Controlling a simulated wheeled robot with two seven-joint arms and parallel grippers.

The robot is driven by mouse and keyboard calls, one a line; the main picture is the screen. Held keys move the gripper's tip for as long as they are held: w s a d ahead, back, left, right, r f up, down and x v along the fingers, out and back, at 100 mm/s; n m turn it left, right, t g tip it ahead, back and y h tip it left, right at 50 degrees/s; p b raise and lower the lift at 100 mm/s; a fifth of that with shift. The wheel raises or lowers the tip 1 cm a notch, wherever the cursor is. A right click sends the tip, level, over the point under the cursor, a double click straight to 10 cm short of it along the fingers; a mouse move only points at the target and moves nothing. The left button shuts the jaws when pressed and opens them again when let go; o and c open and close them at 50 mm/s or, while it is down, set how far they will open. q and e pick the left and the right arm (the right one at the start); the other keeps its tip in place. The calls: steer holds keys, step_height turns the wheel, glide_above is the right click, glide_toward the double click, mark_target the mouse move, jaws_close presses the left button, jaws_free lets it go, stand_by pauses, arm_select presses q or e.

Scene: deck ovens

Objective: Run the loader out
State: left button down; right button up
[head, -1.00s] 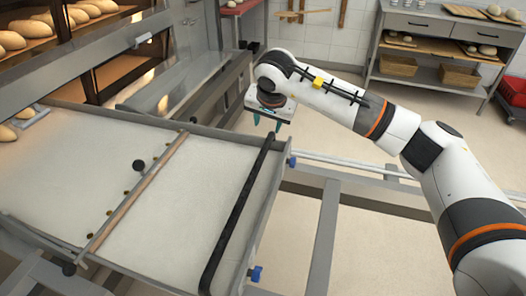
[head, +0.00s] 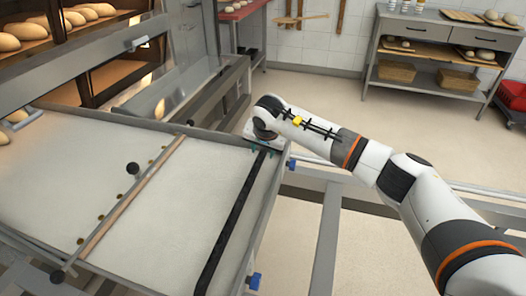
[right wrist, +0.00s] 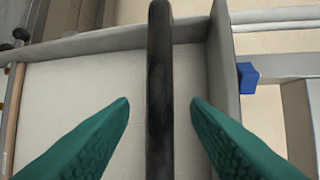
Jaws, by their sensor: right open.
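The loader (head: 190,205) is a flat pale canvas bed in a grey metal frame, lying in front of the oven. A black bar (head: 232,222) runs across it near its right edge; the bar also shows upright in the right wrist view (right wrist: 160,50). My right gripper (head: 261,149) is at the far end of the bar, pointing down. Its teal fingers are open, one on each side of the bar, with gaps visible between fingers and bar in the right wrist view (right wrist: 160,108). My left gripper is out of view.
Loaves (head: 75,17) lie in the lit oven at the upper left. A thin wooden strip (head: 130,200) with a black knob beside it crosses the loader. Blue knobs (head: 254,281) sit on its right side. A steel table (head: 440,40) stands at the back; open floor lies before it.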

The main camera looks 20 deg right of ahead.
steer(key=shift+w+f, duration=0.25)
steer(key=shift+f, duration=0.3)
jaws_close()
steer(key=shift+d, duration=0.15)
